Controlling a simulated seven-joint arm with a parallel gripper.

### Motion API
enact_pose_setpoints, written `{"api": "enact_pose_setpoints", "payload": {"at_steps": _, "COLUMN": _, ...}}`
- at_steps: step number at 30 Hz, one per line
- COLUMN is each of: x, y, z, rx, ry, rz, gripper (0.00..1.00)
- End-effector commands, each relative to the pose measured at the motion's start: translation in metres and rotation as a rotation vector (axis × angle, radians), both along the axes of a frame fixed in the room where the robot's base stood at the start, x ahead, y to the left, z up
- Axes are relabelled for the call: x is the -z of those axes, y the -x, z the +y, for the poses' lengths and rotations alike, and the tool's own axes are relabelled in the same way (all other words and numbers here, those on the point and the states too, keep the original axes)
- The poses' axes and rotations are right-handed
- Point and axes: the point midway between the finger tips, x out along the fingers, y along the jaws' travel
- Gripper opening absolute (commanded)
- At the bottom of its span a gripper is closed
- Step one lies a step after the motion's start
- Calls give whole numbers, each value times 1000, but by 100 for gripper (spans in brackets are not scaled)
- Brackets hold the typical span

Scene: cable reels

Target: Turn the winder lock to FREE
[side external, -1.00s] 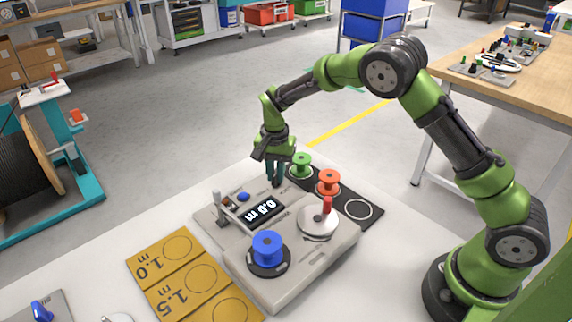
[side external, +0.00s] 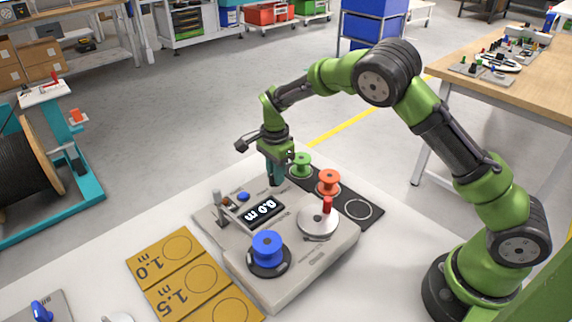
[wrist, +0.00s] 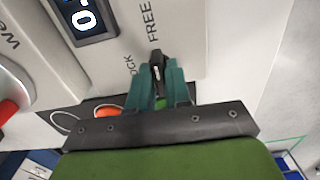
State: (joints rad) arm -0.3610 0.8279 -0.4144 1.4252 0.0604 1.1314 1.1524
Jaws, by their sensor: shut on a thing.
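The winder (side external: 305,262) is a grey box on the white table with a display (side external: 262,209) reading 0.0 m. Its lock (wrist: 156,62) is a small dark lever, seen in the wrist view between the printed words LOCK and FREE. My gripper (wrist: 158,75) is shut on the lock lever, with its teal fingers on either side of it. In the side view my gripper (side external: 275,180) reaches down at the far edge of the winder, and its fingers hide the lock there. The lever's exact angle is hard to tell.
A blue reel (side external: 267,248) sits on the winder's front spindle. A silver crank disc (side external: 318,222) with a red handle (side external: 327,205) is at its right. Yellow length mats (side external: 190,278) lie at left.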

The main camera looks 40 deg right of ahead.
Motion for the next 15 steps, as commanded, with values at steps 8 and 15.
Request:
{"api": "enact_pose_setpoints", "payload": {"at_steps": 8, "x": -1, "y": 0, "z": 0, "rx": 1, "ry": -1, "rz": -1, "gripper": 42}}
{"api": "enact_pose_setpoints", "payload": {"at_steps": 15, "x": -5, "y": 0, "z": 0, "rx": 0, "ry": -2, "rz": -1, "gripper": 42}}
